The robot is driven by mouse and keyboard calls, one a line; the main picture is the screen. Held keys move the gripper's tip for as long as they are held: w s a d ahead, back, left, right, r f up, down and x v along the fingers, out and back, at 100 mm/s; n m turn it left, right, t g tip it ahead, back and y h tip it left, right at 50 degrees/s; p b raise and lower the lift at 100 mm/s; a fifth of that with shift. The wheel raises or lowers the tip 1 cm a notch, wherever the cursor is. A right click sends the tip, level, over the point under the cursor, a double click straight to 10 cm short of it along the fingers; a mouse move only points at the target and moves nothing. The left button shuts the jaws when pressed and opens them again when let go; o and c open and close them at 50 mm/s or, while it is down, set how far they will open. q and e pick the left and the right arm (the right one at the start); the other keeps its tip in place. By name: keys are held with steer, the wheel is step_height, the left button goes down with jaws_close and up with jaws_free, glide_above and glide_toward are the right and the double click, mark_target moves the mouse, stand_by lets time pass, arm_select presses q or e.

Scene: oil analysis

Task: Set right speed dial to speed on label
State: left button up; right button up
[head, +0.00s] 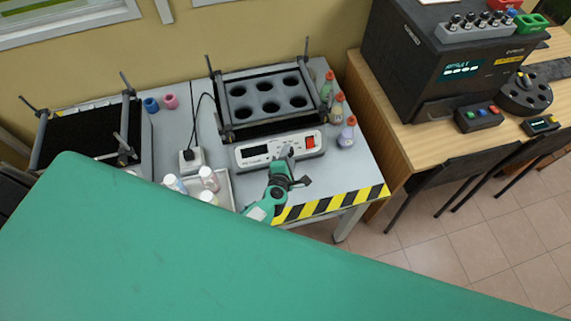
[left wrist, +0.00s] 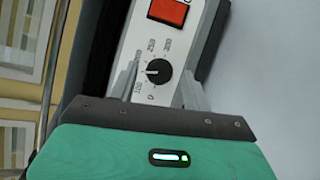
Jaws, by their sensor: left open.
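The right shaker (head: 268,98) stands on the grey table with a rack of several round holes on top. Its white front panel (head: 240,155) carries a dark display, a red switch (head: 310,141) and the speed dial. In the left wrist view the dial (left wrist: 158,72) is a small black knob with printed marks around it, too small to read surely. My left gripper (head: 287,170) is at the panel front. Its open fingers (left wrist: 157,88) stand either side of the dial; contact cannot be told. The red switch (left wrist: 168,12) shows above the dial. My right gripper is not in view.
Capped bottles (head: 346,133) stand right of the shaker. A tray (head: 225,190) with white-capped bottles is at its front left, near a white plug (head: 189,160). Another shaker (head: 85,140) stands at the left. A wooden desk (head: 400,130) with a dark machine (head: 425,70) is at the right.

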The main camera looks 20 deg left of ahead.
arm_select(q)
steer(key=v, duration=1.3)
steer(key=shift+s+b, duration=0.3)
steer(key=shift+b, duration=0.1)
steer(key=shift+r, duration=0.1)
